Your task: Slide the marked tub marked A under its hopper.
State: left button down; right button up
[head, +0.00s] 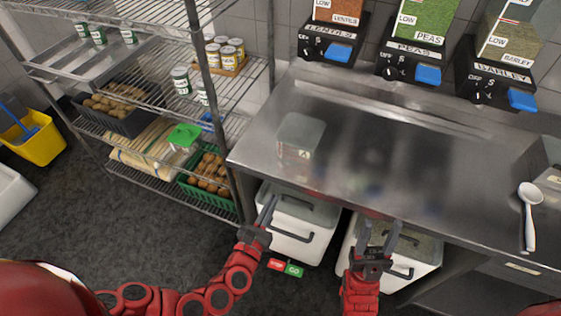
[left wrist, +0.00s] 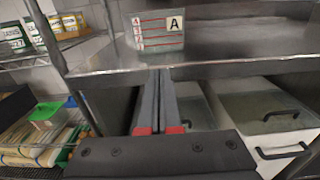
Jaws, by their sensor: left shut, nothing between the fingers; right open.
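The clear tub marked A (head: 300,135) stands on the steel counter (head: 385,165), near its left end. In the left wrist view the tub (left wrist: 155,32) shows its black A label and red level lines, beyond my fingertips. Three hoppers hang on the back wall: lentils (head: 330,30), peas (head: 418,40) and barley (head: 498,60), each with a blue lever. I see no letter on them. My left gripper (head: 270,205) is shut and empty, below the counter's front edge and apart from the tub. My right gripper (head: 378,238) is open and empty, lower right.
White lidded bins (head: 292,240) stand under the counter. A wire shelf rack (head: 150,70) with cans and crates is at the left. A white spoon (head: 530,205) lies on the counter's right. The counter between tub and spoon is clear.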

aim_at(293, 159)
pick_arm(q)
jog(key=p+x, duration=0.2)
jog(key=x, duration=1.1)
jog(key=shift+s+d+p, duration=0.1)
jog(key=shift+p, duration=0.3)
jog(key=shift+w, duration=0.3)
jog(key=shift+w+d+f+b, duration=0.1)
jog(key=shift+w+f+b, duration=0.1)
jog(key=shift+b, duration=0.1)
jog(key=b+x, duration=0.2)
jog(key=x, duration=0.1)
jog(key=shift+w, duration=0.15)
jog(key=shift+w+r, duration=0.1)
jog(key=shift+w, duration=0.1)
jog(key=shift+s, duration=0.1)
